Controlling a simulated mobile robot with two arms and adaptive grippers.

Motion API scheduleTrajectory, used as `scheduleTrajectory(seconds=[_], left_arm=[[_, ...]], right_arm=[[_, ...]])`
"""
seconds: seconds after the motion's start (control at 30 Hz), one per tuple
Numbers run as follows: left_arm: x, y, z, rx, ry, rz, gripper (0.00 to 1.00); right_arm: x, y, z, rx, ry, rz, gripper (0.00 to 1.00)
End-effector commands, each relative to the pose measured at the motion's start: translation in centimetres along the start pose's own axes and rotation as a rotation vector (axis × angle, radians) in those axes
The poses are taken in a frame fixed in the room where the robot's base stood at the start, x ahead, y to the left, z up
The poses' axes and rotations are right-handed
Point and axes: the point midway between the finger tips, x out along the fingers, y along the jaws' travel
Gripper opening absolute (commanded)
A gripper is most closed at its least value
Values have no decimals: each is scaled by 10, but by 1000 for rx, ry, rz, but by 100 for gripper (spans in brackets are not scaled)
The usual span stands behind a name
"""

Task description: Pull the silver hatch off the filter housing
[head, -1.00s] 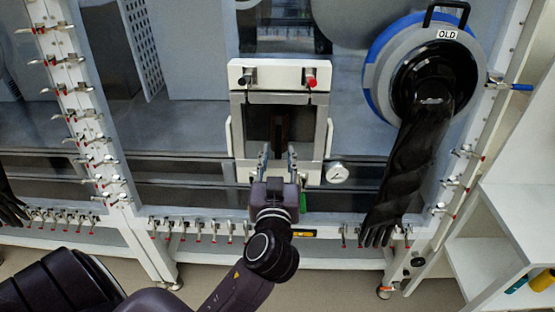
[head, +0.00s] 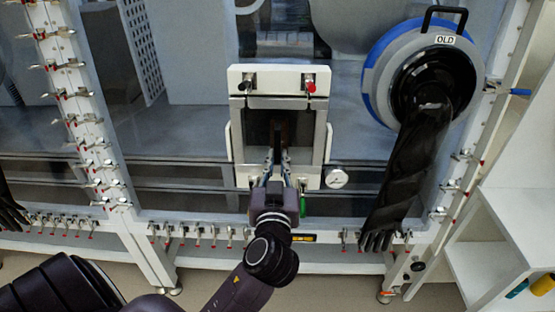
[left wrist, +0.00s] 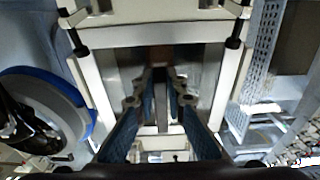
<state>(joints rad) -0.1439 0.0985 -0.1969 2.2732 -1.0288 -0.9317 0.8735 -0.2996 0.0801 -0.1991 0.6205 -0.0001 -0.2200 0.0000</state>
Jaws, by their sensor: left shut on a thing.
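The silver hatch (head: 319,130) sits in the white filter housing (head: 270,74), its dark, mirror-like middle facing me. In the left wrist view the hatch (left wrist: 212,72) fills the middle, with the white housing (left wrist: 110,70) around it. An upright handle bar (left wrist: 161,92) stands out from the hatch's centre. My left gripper (head: 277,158) is in front of the hatch, its fingers close together and shut on this handle. In the left wrist view the fingers (left wrist: 158,85) flank the bar. The exact contact is hard to see. My right gripper does not show.
A round blue-rimmed port (head: 372,75) labelled OLD is at the right, with a black glove (head: 398,180) hanging from it. A gauge (head: 337,178) is just right of the housing. Clamps line the frame posts, and a white shelf (head: 510,210) stands at the right.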

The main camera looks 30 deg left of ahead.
Motion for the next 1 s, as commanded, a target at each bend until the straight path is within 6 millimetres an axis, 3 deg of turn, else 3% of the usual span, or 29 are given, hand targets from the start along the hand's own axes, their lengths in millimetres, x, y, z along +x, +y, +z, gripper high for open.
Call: scheduleTrajectory(seconds=[0.17, 0.2, 0.3, 1.0], left_arm=[[0, 0, -1, 0, 2, 0, 0], [0, 0, -4, -1, 8, 1, 9], [0, 0, -4, -1, 8, 1, 0], [0, 0, -6, -2, 5, 1, 0]], right_arm=[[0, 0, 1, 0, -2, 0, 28], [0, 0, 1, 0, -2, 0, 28], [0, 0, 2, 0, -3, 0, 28], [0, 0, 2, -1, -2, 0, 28]])
